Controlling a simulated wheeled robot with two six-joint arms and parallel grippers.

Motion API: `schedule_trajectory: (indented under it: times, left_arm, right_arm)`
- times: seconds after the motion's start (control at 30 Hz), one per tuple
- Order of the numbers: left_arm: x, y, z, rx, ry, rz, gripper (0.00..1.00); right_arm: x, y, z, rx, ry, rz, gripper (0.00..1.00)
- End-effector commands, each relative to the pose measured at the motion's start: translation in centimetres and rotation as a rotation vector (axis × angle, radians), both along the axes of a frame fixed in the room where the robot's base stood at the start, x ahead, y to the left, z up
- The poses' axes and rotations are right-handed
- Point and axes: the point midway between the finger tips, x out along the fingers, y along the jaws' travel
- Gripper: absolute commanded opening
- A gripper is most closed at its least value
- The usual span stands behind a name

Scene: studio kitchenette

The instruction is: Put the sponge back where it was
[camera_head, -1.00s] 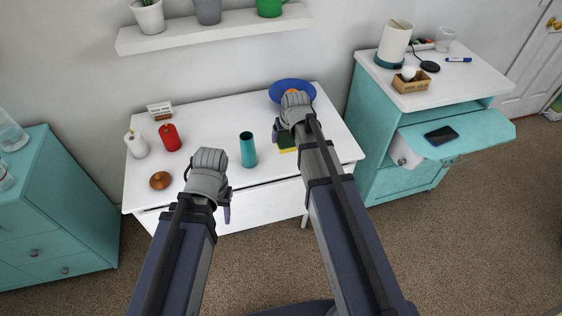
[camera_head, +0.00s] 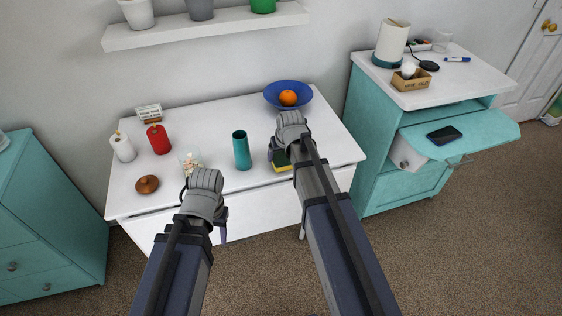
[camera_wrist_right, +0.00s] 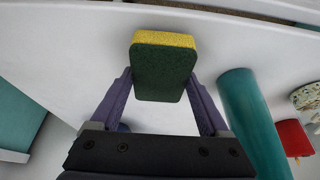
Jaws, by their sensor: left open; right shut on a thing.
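The sponge, yellow on one face and dark green on the other, shows in the right wrist view (camera_wrist_right: 163,72) between the two purple fingers of my right gripper (camera_wrist_right: 163,92). In the head view the sponge (camera_head: 283,164) is partly hidden by my right gripper (camera_head: 277,150), over the front right part of the white table (camera_head: 220,182). I cannot tell whether the sponge touches the tabletop. My left gripper (camera_head: 218,228) is open and empty near the table's front edge, left of the sponge.
A teal cylinder (camera_head: 241,151) stands left of the sponge. A blue bowl (camera_head: 275,97) with an orange (camera_head: 288,98) sits behind.

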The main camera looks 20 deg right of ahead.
Motion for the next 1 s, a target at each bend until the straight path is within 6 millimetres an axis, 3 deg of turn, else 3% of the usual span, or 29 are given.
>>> schedule_trajectory:
  times: [0.03,0.47,0.5,0.67,1.0]
  left_arm:
    - [0.00,-0.01,-0.99,0.000,0.000,0.000,0.50]
    - [0.00,0.00,-1.25,0.000,0.000,0.000,0.50]
    - [0.00,0.00,-1.16,0.000,0.000,0.000,0.50]
    - [0.00,0.01,-1.10,0.000,0.000,0.000,0.50]
    - [0.00,0.00,-0.88,0.000,0.000,0.000,0.50]
  right_arm:
    - [0.00,0.00,-0.99,0.000,0.000,0.000,0.27]
    - [0.00,0.00,-1.25,0.000,0.000,0.000,0.27]
    - [0.00,0.00,-1.16,0.000,0.000,0.000,0.81]
    - [0.00,0.00,-1.09,0.000,0.000,0.000,0.99]
    - [0.00,0.00,-0.88,0.000,0.000,0.000,1.00]
